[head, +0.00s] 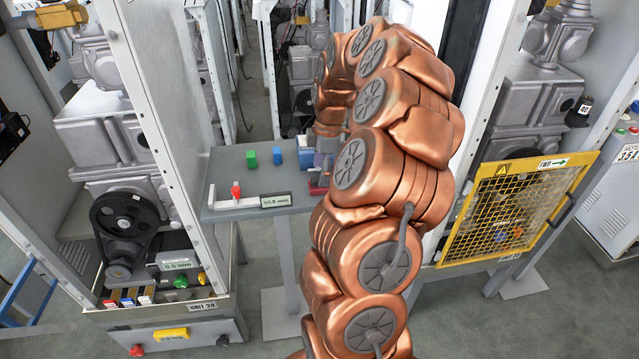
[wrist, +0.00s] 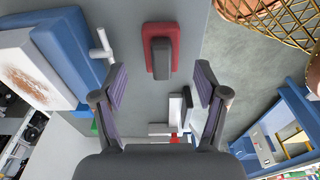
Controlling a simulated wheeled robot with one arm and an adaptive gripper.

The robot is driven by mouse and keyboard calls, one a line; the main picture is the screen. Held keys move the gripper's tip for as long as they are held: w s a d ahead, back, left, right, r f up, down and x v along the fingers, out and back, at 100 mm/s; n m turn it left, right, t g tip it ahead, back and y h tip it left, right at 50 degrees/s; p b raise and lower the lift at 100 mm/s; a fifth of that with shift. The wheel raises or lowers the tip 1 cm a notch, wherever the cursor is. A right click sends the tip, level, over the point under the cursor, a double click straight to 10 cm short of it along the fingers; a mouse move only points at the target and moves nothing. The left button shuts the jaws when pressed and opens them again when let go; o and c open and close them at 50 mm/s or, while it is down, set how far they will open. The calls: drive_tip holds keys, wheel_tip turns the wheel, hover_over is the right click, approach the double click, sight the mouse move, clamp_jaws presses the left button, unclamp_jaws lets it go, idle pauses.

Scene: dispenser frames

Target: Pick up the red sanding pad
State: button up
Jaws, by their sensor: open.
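The red sanding pad (wrist: 151,62) lies on the grey table, with a dark grey block-like handle along its middle. It is ahead of my fingertips near the top of the wrist view. My gripper (wrist: 160,78) is open and empty, with its fingers spread to either side of the pad's line and apart from it. In the head view, a red edge of the pad (head: 317,188) shows beside my arm, which hides the rest. My gripper (head: 325,162) is mostly hidden there too.
A green block (head: 251,158) and a blue block (head: 277,157) stand on the table (head: 222,165). A white gauge with a display (head: 275,200) and a red block (head: 236,191) are at its front. A blue-and-white object (wrist: 75,50) stands left of the pad.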

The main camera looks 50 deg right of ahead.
sight(314, 188)
drive_tip(key=shift+a+f+p, duration=0.2)
drive_tip(key=shift+f+p, duration=0.45)
drive_tip(key=shift+f, duration=1.25)
drive_tip(key=shift+c, duration=0.4)
drive_tip(key=c, duration=1.1)
